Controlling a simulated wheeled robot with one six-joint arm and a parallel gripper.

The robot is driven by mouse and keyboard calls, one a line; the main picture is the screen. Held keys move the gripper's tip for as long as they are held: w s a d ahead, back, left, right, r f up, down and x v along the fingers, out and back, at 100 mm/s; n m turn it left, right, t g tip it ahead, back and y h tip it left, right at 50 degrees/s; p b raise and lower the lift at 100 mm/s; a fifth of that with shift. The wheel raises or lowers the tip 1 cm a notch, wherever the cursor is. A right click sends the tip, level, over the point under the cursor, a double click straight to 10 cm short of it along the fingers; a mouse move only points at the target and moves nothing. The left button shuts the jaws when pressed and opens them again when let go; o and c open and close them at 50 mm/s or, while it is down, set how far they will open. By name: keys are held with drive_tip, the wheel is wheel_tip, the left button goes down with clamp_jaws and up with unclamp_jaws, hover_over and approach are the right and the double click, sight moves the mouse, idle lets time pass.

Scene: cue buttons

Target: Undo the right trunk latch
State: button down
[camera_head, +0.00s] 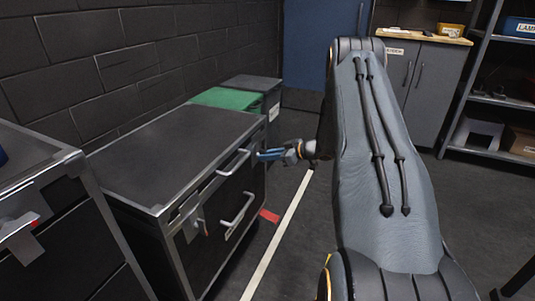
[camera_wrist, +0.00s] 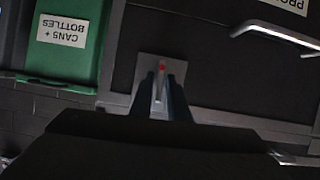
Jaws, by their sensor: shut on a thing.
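The dark trunk (camera_head: 175,150) with metal edges stands at left centre in the head view. Its left latch (camera_head: 193,223) shows on the near end of the front. My gripper (camera_head: 263,154) is at the far end of that front, in the head view, where it hides the right latch. In the wrist view, which is upside down, the right latch's grey plate (camera_wrist: 176,68) shows with a red mark. My gripper (camera_wrist: 163,92) is shut on its narrow lever (camera_wrist: 158,86), between the two dark fingers.
Two pull handles (camera_head: 234,164) stick out from the trunk's front. A green-lidded bin (camera_head: 226,98), labelled for cans and bottles (camera_wrist: 62,30) in the wrist view, stands just beyond the trunk. Another dark case (camera_head: 30,160) is at left. Floor right of the white line (camera_head: 280,232) is open.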

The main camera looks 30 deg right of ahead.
drive_tip(key=shift+d+r+m, duration=0.1)
drive_tip(key=shift+m, duration=0.2)
idle(0.4)
drive_tip(key=c, duration=1.9)
unclamp_jaws()
drive_tip(key=p+v, duration=0.1)
drive_tip(key=v, duration=0.6)
drive_tip(key=shift+s+d+r, duration=0.1)
drive_tip(key=shift+s+d, duration=0.05)
drive_tip(key=shift+d, duration=0.2)
